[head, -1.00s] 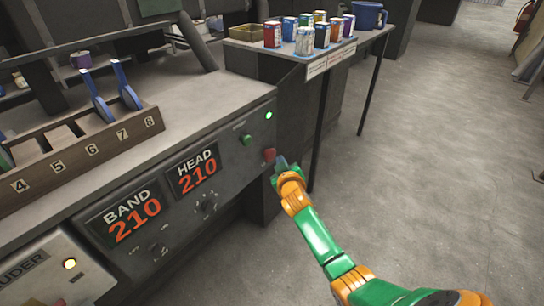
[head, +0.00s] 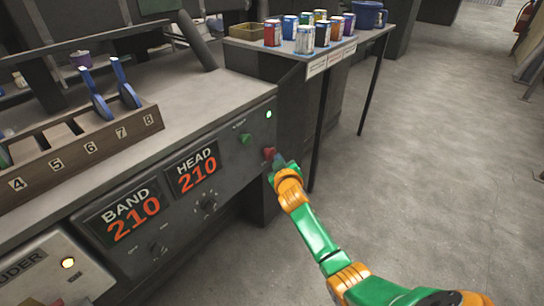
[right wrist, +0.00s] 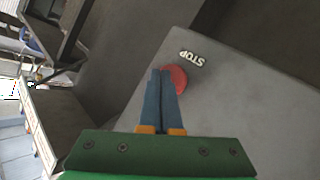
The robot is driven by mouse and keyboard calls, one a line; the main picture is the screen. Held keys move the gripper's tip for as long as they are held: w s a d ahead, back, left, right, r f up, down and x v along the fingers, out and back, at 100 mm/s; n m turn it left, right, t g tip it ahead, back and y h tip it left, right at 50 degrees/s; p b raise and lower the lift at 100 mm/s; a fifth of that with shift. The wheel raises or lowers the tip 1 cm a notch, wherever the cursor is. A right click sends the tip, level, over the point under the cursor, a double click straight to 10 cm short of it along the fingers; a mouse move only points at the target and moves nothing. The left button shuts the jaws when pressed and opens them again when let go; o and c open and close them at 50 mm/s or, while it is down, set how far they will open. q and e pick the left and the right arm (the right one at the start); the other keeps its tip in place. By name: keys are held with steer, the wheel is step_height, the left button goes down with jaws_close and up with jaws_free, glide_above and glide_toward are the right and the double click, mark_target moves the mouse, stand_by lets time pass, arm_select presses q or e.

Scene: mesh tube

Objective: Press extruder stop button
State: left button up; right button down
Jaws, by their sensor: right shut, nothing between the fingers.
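The red stop button (head: 269,153) is on the right end of the grey control panel (head: 232,165) in the head view. In the right wrist view the round red button (right wrist: 178,78) sits beside a white "STOP" label (right wrist: 192,59). My right gripper (head: 279,162) is shut and empty, with its fingertips right at the button. In the right wrist view its blue fingers (right wrist: 161,72) overlap the button's left part and hide some of it. I cannot tell whether they touch it. My left gripper is not in view.
A green button (head: 246,138) and a lit green lamp (head: 268,114) are on the same panel. The displays read BAND 210 and HEAD 210. A table (head: 296,50) with several cans stands behind. The floor (head: 430,150) to the right is clear.

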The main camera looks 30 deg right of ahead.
steer(key=shift+w, duration=0.15)
stand_by(0.3)
steer(key=shift+w+a+b, duration=0.15)
steer(key=shift+w+b, duration=0.1)
steer(key=shift+b, duration=0.15)
steer(key=shift+w+a+b, duration=0.15)
steer(key=shift+w+b, duration=0.15)
steer(key=shift+w, duration=0.05)
steer(key=shift+r, duration=0.1)
stand_by(0.4)
steer(key=shift+s+d+p, duration=0.25)
steer(key=shift+s+p, duration=0.3)
steer(key=shift+s, duration=0.05)
steer(key=shift+s+d+p, duration=0.2)
steer(key=shift+s+p, duration=0.35)
